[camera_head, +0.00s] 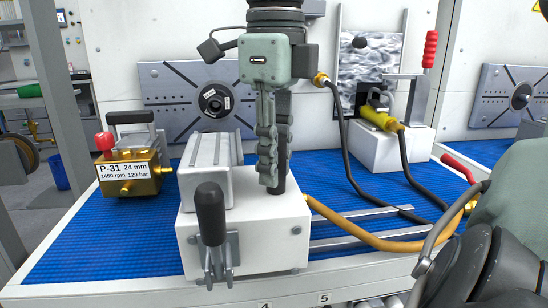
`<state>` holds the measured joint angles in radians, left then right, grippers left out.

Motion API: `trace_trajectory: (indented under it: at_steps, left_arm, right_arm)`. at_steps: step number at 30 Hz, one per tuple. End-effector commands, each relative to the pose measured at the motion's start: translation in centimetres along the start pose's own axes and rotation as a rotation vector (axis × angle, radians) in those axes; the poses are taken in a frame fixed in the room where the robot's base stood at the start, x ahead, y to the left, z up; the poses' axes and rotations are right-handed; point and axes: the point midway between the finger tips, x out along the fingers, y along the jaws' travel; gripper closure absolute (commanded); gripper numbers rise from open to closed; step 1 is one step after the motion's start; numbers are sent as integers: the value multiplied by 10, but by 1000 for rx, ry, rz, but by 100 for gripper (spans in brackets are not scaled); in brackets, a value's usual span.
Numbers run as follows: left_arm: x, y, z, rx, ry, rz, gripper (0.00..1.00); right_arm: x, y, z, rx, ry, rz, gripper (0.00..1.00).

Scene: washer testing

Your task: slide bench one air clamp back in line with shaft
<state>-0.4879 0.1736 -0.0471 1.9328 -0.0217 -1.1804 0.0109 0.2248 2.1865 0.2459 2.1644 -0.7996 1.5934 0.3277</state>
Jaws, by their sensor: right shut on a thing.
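The air clamp (262,238) seems to be the white block at the front of the blue bench, with a grey ridged top (207,160). An orange hose (365,237) joins its right side. A black-handled lever (210,215) stands upright on its front. My right gripper (270,183) points down over the block, shut on its upright black post (280,170). My left gripper is not in view.
A brass pump labelled P-31 (128,172) stands left of the clamp. Metal rails (365,215) run right of it. Another white block (390,150) with a yellow cylinder (380,118) and hoses stands back right. Blue bench surface (85,235) is clear at front left.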

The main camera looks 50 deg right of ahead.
Motion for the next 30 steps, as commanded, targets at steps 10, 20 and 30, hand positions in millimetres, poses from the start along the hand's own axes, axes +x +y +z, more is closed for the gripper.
trace_trajectory:
  at_steps: [10, 20, 30]
  left_arm:
    - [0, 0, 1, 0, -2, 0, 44]
    - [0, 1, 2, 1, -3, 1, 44]
    - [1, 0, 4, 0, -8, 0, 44]
  right_arm:
    - [-1, 0, 1, 1, -5, 0, 100]
    - [-1, 0, 1, 0, -6, 1, 65]
    - [-1, 0, 0, 0, 0, -1, 56]
